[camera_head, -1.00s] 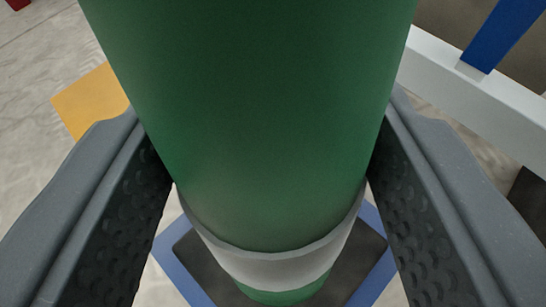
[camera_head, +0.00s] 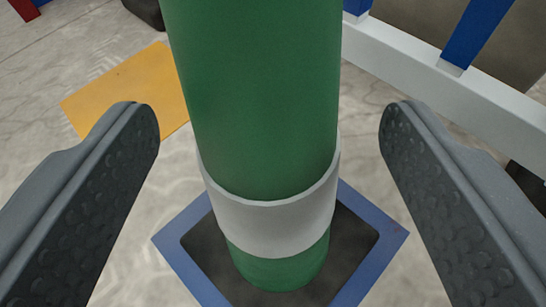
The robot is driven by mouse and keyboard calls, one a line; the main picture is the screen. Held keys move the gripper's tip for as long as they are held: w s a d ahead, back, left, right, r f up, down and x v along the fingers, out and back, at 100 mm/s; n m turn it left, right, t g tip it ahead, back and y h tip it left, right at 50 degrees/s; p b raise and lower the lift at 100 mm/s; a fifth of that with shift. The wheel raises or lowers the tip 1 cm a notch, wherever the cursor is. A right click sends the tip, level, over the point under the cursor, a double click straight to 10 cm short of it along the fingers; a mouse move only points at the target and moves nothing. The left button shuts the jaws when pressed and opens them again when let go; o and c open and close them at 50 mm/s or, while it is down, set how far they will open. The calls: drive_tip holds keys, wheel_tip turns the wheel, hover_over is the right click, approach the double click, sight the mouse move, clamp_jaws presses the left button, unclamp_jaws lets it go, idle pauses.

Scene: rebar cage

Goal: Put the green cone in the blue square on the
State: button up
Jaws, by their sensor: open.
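The green cone (camera_head: 255,110) stands upright in the middle of the view, with a white band (camera_head: 275,226) low on its body and a dark base (camera_head: 345,242). Its base rests on the blue square (camera_head: 179,267), whose edges show around it on the visible sides. The cone's top is cut off by the upper edge of the view. My gripper (camera_head: 268,125) is open, with one finger on each side of the cone. Clear gaps show between both fingers and the cone.
A yellow square (camera_head: 130,85) lies on the pale floor at the left. A white rail (camera_head: 440,90) with blue posts (camera_head: 476,32) runs along the upper right. A dark object (camera_head: 146,10) and a red and blue piece (camera_head: 25,8) show at the top left. Pale floor is open at the left.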

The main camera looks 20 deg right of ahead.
drive_tip(key=p+v, duration=0.2)
drive_tip(key=v, duration=0.7)
drive_tip(key=shift+p, duration=0.4)
